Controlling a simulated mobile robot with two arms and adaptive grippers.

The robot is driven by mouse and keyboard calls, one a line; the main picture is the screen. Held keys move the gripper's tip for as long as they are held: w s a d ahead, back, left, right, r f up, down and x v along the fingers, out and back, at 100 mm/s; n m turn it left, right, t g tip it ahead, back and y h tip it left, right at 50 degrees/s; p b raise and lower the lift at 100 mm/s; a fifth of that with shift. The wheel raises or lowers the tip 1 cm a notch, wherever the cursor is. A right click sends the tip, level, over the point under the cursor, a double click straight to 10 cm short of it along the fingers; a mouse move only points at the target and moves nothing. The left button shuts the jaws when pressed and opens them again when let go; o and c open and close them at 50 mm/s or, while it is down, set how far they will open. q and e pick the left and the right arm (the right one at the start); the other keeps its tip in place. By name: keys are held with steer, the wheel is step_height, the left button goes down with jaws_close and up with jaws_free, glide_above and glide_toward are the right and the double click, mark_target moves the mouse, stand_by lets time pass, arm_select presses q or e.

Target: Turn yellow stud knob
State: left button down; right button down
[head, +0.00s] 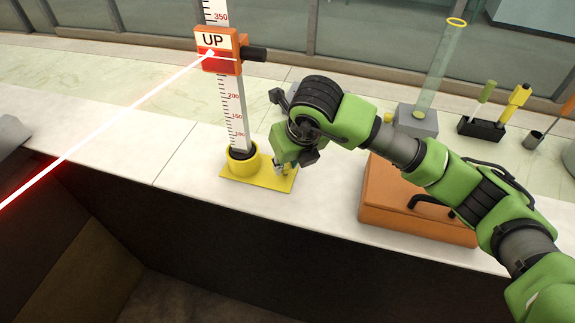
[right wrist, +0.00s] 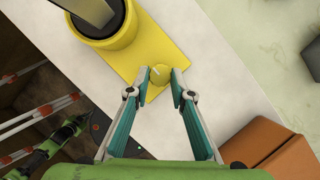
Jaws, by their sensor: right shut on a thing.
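The yellow stud knob (right wrist: 159,74) is a small round knob with a pale mark on top, on the yellow base plate (head: 236,181) of the staff stand. The plate also shows in the right wrist view (right wrist: 178,53). My right gripper (right wrist: 156,86) points down at the plate with its two fingers on either side of the knob, shut on it. In the head view, my right gripper (head: 283,170) mostly hides the knob. My left gripper is not in view.
A graduated staff (head: 233,107) rises from a yellow socket (head: 242,162) beside the knob and carries an orange "UP" box (head: 217,55) with a red beam. An orange case (head: 385,205) lies to the right. The counter's front edge drops into a dark channel.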

steer(key=shift+w+r, duration=0.1)
steer(key=shift+r, duration=0.1)
steer(key=c, duration=2.1)
jaws_free()
steer(key=shift+c, duration=0.2)
steer(key=o, duration=0.4)
steer(key=shift+f, duration=0.1)
steer(key=shift+c, duration=0.2)
steer(key=v, duration=1.2)
